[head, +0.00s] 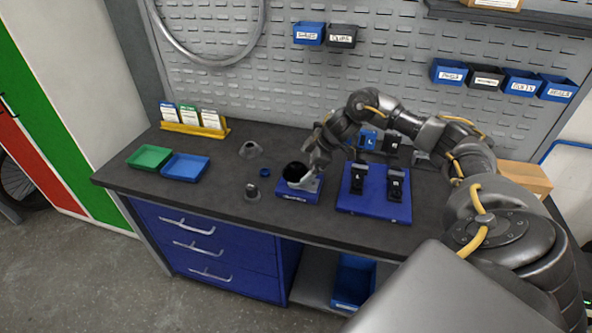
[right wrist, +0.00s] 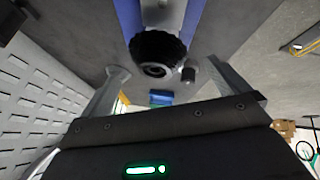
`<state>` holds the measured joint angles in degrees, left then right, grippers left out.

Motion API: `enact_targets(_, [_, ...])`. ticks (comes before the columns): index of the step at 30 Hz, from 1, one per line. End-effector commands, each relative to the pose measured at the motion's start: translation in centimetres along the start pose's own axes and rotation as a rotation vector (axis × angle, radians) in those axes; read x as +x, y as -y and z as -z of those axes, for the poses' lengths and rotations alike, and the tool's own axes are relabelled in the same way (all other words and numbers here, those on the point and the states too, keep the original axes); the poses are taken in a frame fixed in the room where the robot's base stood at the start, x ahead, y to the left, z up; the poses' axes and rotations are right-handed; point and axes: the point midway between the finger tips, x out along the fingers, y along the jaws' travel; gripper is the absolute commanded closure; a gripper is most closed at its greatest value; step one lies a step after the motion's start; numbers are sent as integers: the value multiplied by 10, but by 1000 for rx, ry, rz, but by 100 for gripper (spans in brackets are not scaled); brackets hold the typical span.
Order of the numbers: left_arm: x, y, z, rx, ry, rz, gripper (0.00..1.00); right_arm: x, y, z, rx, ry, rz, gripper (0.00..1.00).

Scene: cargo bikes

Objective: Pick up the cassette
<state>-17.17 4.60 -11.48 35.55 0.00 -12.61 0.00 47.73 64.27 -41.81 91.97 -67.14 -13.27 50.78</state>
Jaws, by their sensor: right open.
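The cassette is a black, round, toothed part (head: 296,171) in the head view, at a blue stand (head: 291,195) on the dark workbench. In the right wrist view the cassette (right wrist: 157,50) shows its toothed rim and a grey hub, between the two finger lines. My right gripper (head: 309,179) is close beside the cassette, over the stand. Its fingers (right wrist: 165,70) are spread apart with nothing held; I cannot tell whether they touch the cassette. The gripper hides part of the stand. My left gripper is not in view.
A blue board with black holders (head: 374,210) stands right of the stand. Grey metal parts (head: 252,192) (head: 251,149) and a small blue ring (head: 265,172) lie left. Green (head: 149,157) and blue trays (head: 185,167) sit further left. A pegboard (head: 300,80) rises behind.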

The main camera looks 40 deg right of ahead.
Motion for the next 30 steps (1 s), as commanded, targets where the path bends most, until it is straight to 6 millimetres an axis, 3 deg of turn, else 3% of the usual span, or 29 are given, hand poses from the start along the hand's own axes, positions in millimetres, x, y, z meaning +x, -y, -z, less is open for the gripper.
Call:
enact_targets(4, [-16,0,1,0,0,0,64,20,-1,6,2,1,4,0])
enact_targets(9, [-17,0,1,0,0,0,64,40,0,3,1,2,2,0])
enact_targets(17, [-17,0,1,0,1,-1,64,44,0,3,-1,1,1,0])
enact_targets(30, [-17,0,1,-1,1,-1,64,43,0,3,-1,1,1,56])
